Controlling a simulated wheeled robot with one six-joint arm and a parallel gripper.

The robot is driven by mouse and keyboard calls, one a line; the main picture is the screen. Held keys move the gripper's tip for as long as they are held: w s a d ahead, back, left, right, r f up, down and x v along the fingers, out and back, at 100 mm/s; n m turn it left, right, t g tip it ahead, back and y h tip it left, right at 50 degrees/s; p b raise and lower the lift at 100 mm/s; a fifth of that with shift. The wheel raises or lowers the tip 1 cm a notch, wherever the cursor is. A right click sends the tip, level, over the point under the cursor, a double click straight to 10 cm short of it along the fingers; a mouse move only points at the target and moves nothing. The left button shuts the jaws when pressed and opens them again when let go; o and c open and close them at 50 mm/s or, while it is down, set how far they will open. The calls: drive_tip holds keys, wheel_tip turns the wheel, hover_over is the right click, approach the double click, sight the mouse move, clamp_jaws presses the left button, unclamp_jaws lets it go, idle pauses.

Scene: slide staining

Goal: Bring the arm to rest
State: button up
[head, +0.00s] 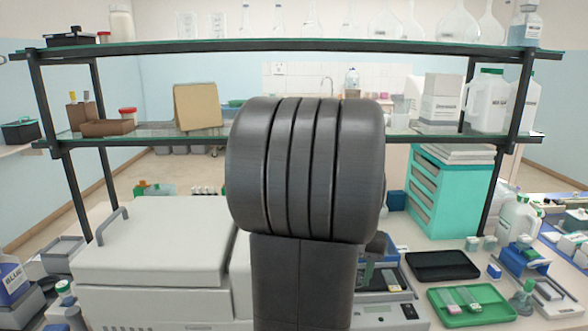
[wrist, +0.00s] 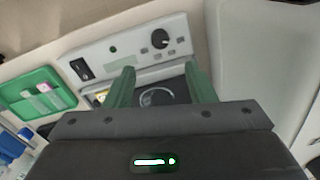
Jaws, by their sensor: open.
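My gripper (wrist: 160,88) shows in the wrist view with its two green fingers apart and nothing between them. Beyond the fingers is a grey instrument (wrist: 150,52) with a dial, a small display and a dark round part. In the head view my dark arm fills the middle and hides most of what is behind it. A bit of green finger shows just right of my arm, above the instrument (head: 385,312). I cannot tell the gap between the fingers and the instrument.
A green tray (head: 440,310) with slides lies at the right, near a black tray (head: 442,265). A large white machine (head: 150,255) stands at the left. A two-level glass shelf (head: 200,47) with bottles spans the bench behind my arm. A teal drawer cabinet (head: 450,195) stands at the back right.

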drive_tip(key=f, duration=1.1)
drive_tip(key=shift+a+f, duration=0.25)
drive_tip(key=shift+w+r+m, duration=0.1)
drive_tip(key=shift+m, duration=1.2)
drive_tip(key=m, duration=0.6)
wheel_tip(320, 180, up, 12)
drive_tip(key=shift+s+d+r, duration=0.15)
drive_tip(key=shift+s, duration=0.2)
